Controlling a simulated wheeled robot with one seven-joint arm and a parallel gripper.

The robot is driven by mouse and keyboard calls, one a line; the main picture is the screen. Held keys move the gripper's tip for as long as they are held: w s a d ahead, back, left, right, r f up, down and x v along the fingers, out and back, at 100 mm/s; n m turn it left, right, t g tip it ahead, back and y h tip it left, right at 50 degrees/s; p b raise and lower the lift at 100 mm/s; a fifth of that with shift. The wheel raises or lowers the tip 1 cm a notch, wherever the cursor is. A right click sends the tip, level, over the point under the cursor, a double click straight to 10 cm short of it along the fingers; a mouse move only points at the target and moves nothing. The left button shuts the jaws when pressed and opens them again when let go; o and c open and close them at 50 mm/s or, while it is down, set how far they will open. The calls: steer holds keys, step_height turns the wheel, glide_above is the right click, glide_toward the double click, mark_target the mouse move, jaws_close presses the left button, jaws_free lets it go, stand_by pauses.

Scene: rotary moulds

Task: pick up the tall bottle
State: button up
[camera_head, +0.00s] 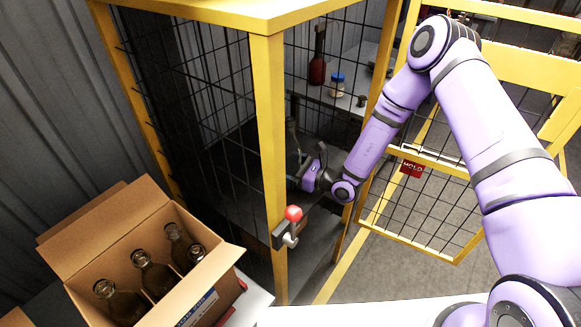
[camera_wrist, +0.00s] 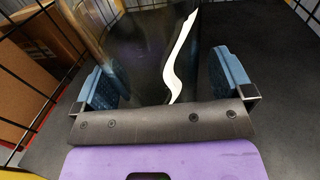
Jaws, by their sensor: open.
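A tall dark glass bottle (camera_wrist: 140,50) with a curved white mark fills the space between my jaws in the wrist view. What looks like its neck (camera_head: 292,132) shows behind the mesh in the head view; its lower part is hard to make out there. My gripper (camera_wrist: 165,84) is open, with one blue padded finger on each side of the bottle. I cannot tell whether either pad touches it. In the head view my gripper (camera_head: 300,168) is inside the yellow-framed cage, low beside the bottle.
A dark red bottle (camera_head: 318,66) and a blue-lidded jar (camera_head: 337,88) stand on a shelf further back. The yellow cage post (camera_head: 270,150) and mesh are close to my gripper. The cage door (camera_head: 425,200) stands open. A cardboard box (camera_head: 105,235) outside holds several bottles.

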steer(key=c, duration=1.1)
steer(key=shift+c, duration=0.9)
steer(key=shift+r, duration=0.1)
